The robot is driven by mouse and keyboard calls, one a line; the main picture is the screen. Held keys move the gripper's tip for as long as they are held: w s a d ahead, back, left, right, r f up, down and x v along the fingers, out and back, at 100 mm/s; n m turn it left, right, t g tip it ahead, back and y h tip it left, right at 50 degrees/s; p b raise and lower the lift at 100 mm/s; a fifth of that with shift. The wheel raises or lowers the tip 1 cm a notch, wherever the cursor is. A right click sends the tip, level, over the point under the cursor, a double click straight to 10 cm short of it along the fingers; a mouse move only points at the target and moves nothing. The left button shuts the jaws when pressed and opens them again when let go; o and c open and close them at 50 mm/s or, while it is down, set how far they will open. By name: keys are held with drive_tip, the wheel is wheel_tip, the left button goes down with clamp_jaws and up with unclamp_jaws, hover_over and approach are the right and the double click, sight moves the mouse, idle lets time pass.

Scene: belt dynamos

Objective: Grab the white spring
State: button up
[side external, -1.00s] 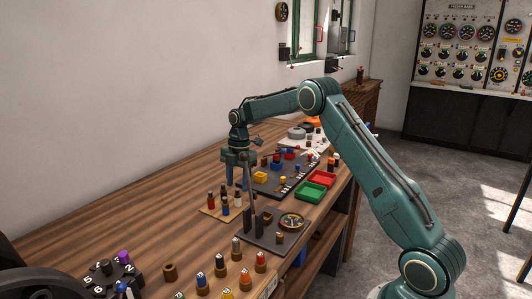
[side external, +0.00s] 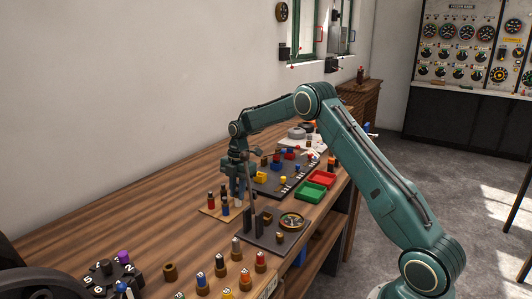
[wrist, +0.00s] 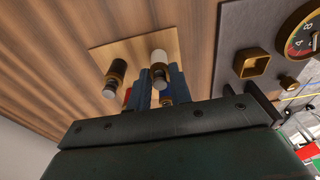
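The white spring (wrist: 158,58), a small upright piece with a white body and a dark and metallic end, stands on a small wooden board (wrist: 135,45) in the wrist view. In the side view a pale bit of it (side external: 239,202) shows at my fingers. My gripper (wrist: 160,88) is low over the board, its two blue fingers on either side of the white spring's near end. The fingers look open; a small gap seems to show beside the spring, and contact is not clear. A black piece (wrist: 118,68) stands to the left, apart from the fingers.
Red and blue pieces (side external: 211,197) share the board. A dark plate with a round dial (side external: 291,221) and upright posts (side external: 254,219) stands close to the right of my gripper. Green (side external: 313,191) and red trays lie farther back. Bare table is free to the left.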

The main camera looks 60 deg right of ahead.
clamp_jaws()
drive_tip(key=shift+r, duration=5)
